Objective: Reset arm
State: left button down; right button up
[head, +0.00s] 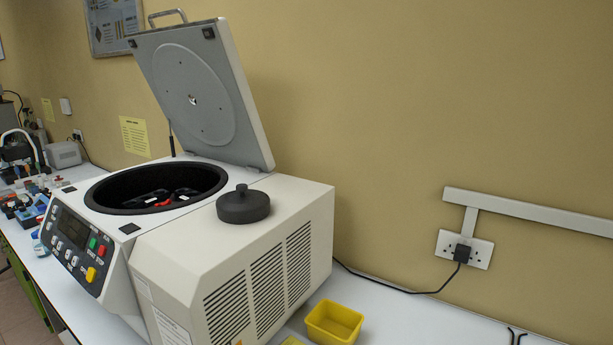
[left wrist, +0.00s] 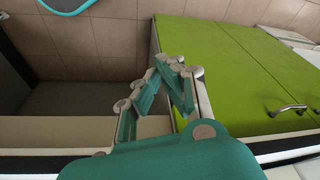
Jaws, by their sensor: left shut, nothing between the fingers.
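My left gripper (left wrist: 172,66) shows in the left wrist view. Its green and grey fingers meet at the tips, shut with nothing between them. It hangs in front of a green cabinet door (left wrist: 235,75), above a tiled floor. The head view shows neither gripper. In the head view a white centrifuge (head: 235,255) stands on the bench with its lid (head: 200,90) raised. Its round dark chamber (head: 110,190) is open, with dark parts and a bit of red inside. A black round knobbed cap (head: 243,205) sits on the centrifuge's top.
A yellow bin (head: 334,322) stands on the white bench (head: 420,325) right of the centrifuge. A black cable (head: 400,291) runs to a wall socket (head: 465,249). Several small items (head: 30,210) crowd the bench at far left. The cabinet has a metal handle (left wrist: 288,110).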

pick_arm(q)
jog(key=s+f+g, duration=0.1)
jog(key=s+f, duration=0.2)
jog(key=f, duration=0.6)
jog(key=s+a+f, duration=0.1)
jog(key=s+f, duration=0.3)
jog(key=f, duration=0.6)
jog(key=s+f+g, duration=0.1)
jog(key=s+f, duration=0.2)
jog(key=f, duration=0.6)
jog(key=s+a+f+b, duration=0.1)
jog(key=s+a+f, duration=0.1)
jog(key=s+f, duration=0.4)
jog(key=s, duration=0.3)
jog(key=shift+s+a+f, duration=0.15)
jog(key=shift+s+f, duration=0.2)
